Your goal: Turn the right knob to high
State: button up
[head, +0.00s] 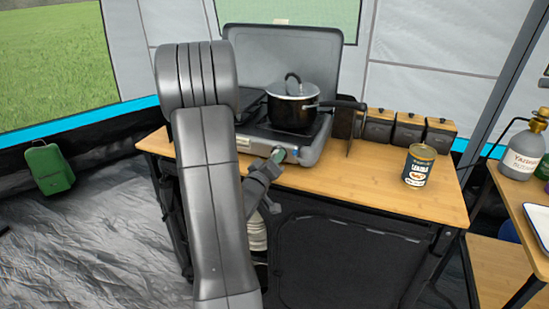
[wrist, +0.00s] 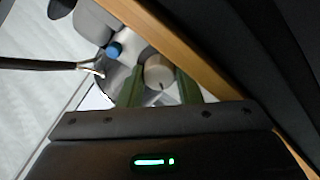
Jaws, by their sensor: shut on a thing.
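The camp stove (head: 312,150) stands on the wooden table with its lid raised. My gripper (head: 277,154) is at the stove's front panel, with its green fingers pointing at it. In the wrist view, the two green fingers of my gripper (wrist: 160,82) are on either side of a round pale knob (wrist: 157,70) and are shut on it. A dark mark shows on the knob's face, but its exact setting is too small to read. In the head view, the gripper and arm mostly hide the knob.
A black pot (head: 292,106) with a lid sits on the stove's right side, its handle pointing right. A can (head: 419,165) stands on the table (head: 370,190) at the right. Several dark canisters (head: 410,129) line the back edge. The table between stove and can is clear.

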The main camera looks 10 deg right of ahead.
jog(key=shift+n, duration=1.3)
jog(key=shift+p, duration=0.3)
jog(key=o, duration=1)
jog(key=shift+s, duration=0.1)
jog(key=shift+f, duration=0.15)
